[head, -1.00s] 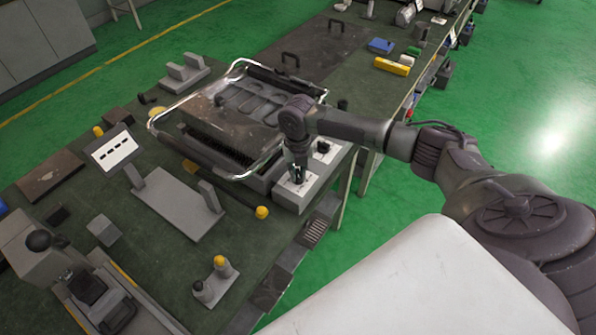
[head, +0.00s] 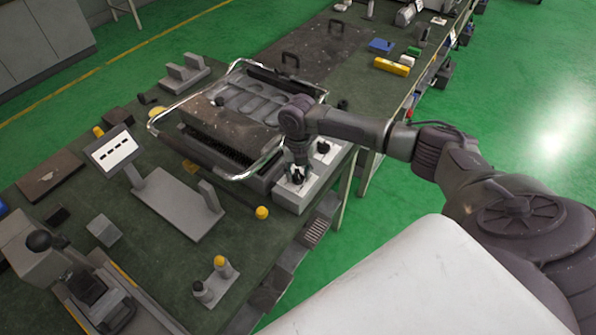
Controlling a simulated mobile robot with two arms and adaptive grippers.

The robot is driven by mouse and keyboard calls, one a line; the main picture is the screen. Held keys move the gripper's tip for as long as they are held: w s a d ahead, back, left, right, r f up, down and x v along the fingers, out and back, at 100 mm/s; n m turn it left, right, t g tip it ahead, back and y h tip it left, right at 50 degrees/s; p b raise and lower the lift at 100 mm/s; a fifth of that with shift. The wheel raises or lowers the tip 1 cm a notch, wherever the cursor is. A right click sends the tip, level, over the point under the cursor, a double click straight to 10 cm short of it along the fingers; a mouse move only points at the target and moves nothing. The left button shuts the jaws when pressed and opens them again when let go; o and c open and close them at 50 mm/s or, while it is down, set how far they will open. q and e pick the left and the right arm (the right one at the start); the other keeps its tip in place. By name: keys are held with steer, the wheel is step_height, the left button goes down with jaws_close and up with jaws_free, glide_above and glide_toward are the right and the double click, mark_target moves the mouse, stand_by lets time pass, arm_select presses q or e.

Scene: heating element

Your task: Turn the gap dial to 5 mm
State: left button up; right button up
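The heating unit (head: 228,128) stands on the bench with a chrome rail around a dark plate and several rounded recesses. At its near right end is a grey control box (head: 293,199) with white dial faces. One dial face (head: 284,188) lies beneath my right gripper (head: 297,177), which points down at it. The knob there is mostly hidden, and the fingers are too small to tell open from shut. A second dark dial (head: 323,147) shows uncovered just behind. The millimetre marks cannot be read. My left gripper is not in view.
A tilted display (head: 112,150) and a grey stand (head: 175,205) are left of the unit. A yellow knob (head: 262,212) and a small two-post block (head: 215,282) are nearer. The bench's right edge runs close to the control box.

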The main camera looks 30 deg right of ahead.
mark_target(298, 174)
step_height(298, 174, up, 12)
stand_by(0.4)
stand_by(0.5)
